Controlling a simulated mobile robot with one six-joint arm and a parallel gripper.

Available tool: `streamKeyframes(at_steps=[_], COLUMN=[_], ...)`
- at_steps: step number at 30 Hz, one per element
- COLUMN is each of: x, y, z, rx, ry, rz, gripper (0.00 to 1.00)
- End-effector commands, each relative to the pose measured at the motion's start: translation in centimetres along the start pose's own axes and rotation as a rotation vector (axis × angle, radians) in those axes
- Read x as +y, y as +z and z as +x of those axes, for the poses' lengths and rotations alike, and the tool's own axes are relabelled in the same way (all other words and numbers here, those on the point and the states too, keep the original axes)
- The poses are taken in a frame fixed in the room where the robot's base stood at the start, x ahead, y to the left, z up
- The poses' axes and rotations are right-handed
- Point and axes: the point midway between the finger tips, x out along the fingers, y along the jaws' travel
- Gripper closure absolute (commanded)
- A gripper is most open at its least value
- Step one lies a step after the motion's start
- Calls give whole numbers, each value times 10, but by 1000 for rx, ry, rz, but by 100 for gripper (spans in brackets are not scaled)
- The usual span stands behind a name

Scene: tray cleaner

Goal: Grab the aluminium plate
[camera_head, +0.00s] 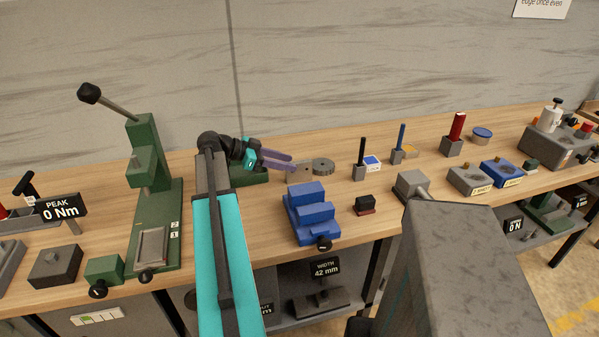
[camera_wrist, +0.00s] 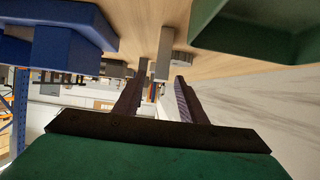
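My gripper (camera_head: 291,161) reaches over the back of the bench in the head view, its two purple fingers pointing right. In the wrist view my gripper (camera_wrist: 160,79) is open, with a clear gap between the fingers. A small pale grey plate (camera_head: 306,171), which looks like the aluminium plate, stands just beyond the fingertips. In the wrist view a light grey upright piece (camera_wrist: 164,56), probably the same plate, appears between and ahead of the fingertips. I cannot tell whether a finger touches it.
A blue vice (camera_head: 311,212) stands in front of the plate. A green block (camera_head: 250,177) lies below my gripper, and a grey toothed disc (camera_head: 322,166) sits right of the plate. A green press (camera_head: 150,190) stands left. Several small blocks and tools line the bench to the right.

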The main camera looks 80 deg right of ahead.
Motion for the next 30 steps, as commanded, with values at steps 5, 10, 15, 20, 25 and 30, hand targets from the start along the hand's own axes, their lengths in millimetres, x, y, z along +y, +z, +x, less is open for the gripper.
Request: streamKeyframes(at_steps=[5,10,15,20,25,30], x=[0,0,0,0,0,0], y=[-3,-6,-5,-4,-4,-4], z=[9,27,45,53,53,53], rx=[0,0,0,0,0,0], ry=[2,3,2,2,2,2], rz=[1,0,0,0,1,1], gripper=[62,62,62,62,62,62])
